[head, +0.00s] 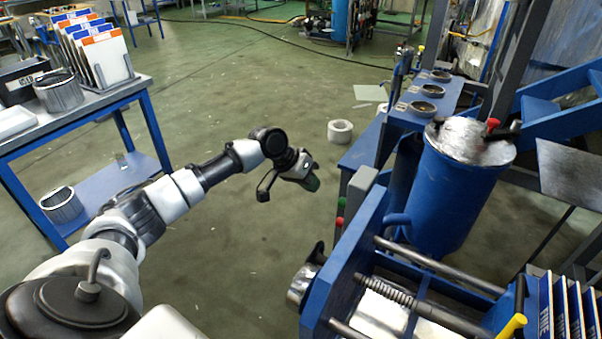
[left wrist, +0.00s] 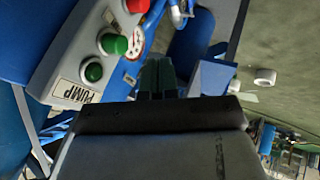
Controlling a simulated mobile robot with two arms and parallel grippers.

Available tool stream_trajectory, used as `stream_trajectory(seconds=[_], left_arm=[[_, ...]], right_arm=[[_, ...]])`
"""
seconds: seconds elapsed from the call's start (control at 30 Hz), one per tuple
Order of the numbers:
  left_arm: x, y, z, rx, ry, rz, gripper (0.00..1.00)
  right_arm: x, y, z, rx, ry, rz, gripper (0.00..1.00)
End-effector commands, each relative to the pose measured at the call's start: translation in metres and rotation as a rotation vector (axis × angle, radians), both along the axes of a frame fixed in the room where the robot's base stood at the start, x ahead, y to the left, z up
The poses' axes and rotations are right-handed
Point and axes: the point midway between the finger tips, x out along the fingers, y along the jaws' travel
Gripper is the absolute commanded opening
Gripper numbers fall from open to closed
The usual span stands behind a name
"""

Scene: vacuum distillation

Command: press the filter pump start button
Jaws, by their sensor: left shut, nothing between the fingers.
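In the left wrist view a light grey control panel (left wrist: 75,50) carries a green button (left wrist: 93,71) beside a label reading PUMP. Another green button (left wrist: 112,43) and a red button (left wrist: 137,4) sit farther along it. In the head view the grey control box (head: 361,187) stands on the blue press frame, with a small red button (head: 339,222) on its left side. My left gripper (head: 311,181) is shut and empty, in the air left of the box. Its closed fingers (left wrist: 157,76) show right of the buttons in the left wrist view, apart from them. My right gripper is out of view.
The blue filter press (head: 340,262) with rods and a spring is at lower right. A blue drum (head: 455,190) stands behind it. A blue table (head: 140,88) with plates and metal pots is at left. Open floor lies between.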

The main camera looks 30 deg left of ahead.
Motion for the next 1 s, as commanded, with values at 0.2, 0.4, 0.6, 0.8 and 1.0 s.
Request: stream_trajectory(seconds=[0.2,0.4,0.6,0.8,1.0], left_arm=[[0.011,-0.028,-0.019,-0.001,-0.001,-0.005,0.0],[0.013,-0.048,-0.019,0.0,-0.001,-0.002,0.0],[0.013,-0.052,-0.02,0.0,-0.001,0.0,0.0],[0.013,-0.051,-0.02,0.0,-0.001,0.0,0.0],[0.013,-0.062,-0.016,-0.002,0.002,-0.001,0.0]], right_arm=[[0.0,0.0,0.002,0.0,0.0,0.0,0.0],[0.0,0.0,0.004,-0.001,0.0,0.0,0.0],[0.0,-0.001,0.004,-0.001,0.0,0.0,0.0],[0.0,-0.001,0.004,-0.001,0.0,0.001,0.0],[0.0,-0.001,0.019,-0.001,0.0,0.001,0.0]])
